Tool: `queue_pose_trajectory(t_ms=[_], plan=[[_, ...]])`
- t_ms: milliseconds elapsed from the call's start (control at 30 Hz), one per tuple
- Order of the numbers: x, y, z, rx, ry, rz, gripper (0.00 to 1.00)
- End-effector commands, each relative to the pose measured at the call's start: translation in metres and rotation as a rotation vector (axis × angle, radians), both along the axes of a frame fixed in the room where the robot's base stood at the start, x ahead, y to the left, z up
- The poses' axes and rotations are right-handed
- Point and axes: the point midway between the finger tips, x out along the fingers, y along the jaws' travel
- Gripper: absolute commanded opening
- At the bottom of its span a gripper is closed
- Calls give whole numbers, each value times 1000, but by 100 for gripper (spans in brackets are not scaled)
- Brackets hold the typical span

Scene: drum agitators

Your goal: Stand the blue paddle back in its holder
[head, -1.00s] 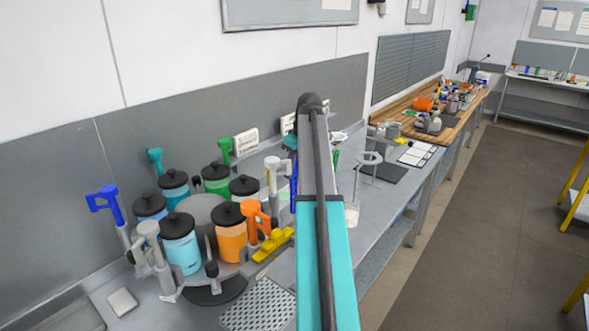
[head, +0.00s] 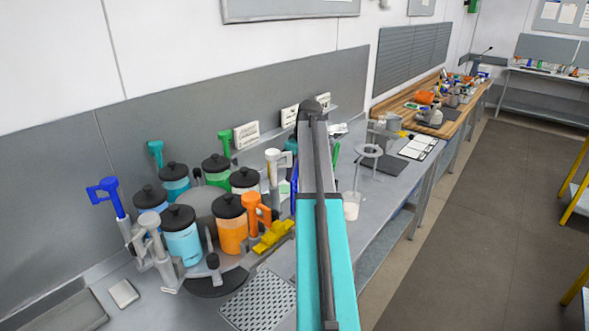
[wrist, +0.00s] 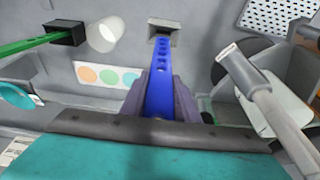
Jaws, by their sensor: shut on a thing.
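The blue paddle (wrist: 160,88), a flat bar with a row of holes, is between the two purple-grey fingers of my gripper (wrist: 159,98), which is shut on it. Its far end is at the mouth of a small grey square holder (wrist: 165,24). I cannot tell whether the tip is inside the holder or just above it. In the head view a strip of the blue paddle (head: 294,180) shows left of my arm. My arm hides the gripper and the holder there.
A green paddle (wrist: 24,46) in a black holder (wrist: 65,32) and a white cup (wrist: 105,34) are to the left in the wrist view. A grey-white handle (wrist: 262,95) is close on the right. Lidded jars (head: 182,240) and an orange handle (head: 256,212) stand left of my arm.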

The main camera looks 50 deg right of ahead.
Motion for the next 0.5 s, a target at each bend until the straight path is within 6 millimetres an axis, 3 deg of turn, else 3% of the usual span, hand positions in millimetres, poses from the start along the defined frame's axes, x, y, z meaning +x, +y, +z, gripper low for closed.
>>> queue_pose_trajectory(t_ms=[500], plan=[[-1, -1, -28, 0, 0, -2, 6]])
